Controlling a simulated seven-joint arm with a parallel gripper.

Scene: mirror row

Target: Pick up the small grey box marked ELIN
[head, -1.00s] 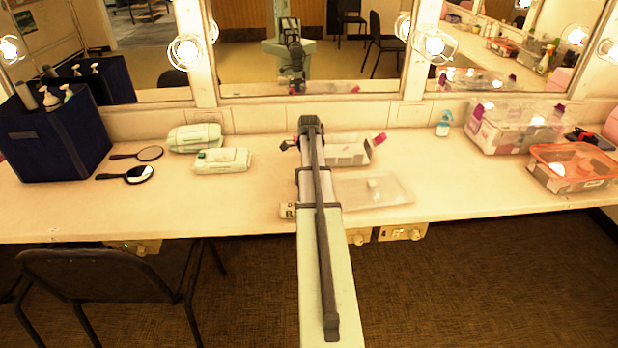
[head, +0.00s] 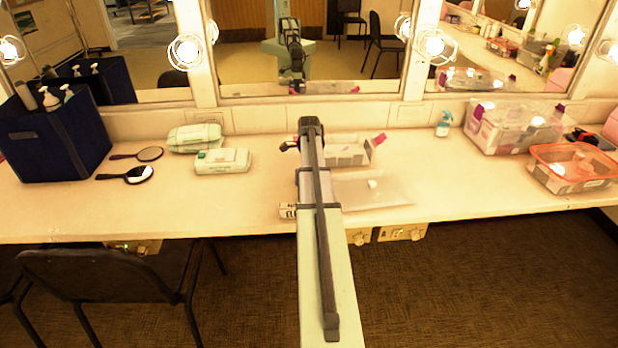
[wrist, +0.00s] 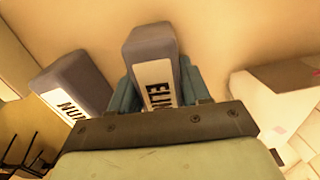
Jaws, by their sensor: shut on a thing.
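In the wrist view, the small grey box (wrist: 151,48) with a white label reading ELIN stands between the two teal fingers of my gripper (wrist: 157,82). The fingers are shut on its sides. Its near end is hidden by the gripper body. I cannot tell whether it touches the counter. A second grey box (wrist: 75,82), its white label starting with NU, lies to the left, apart from the fingers. In the head view my arm hides the gripper. A small box with a white label (head: 288,210) shows left of the arm, near the counter's front edge, partly covered.
A clear container (head: 348,153) and a flat clear tray (head: 375,188) lie right of my arm. Wipe packs (head: 222,160), hand mirrors (head: 125,174) and a blue bin (head: 52,135) are left. Clear containers (head: 575,165) fill the right end. Mirrors line the back.

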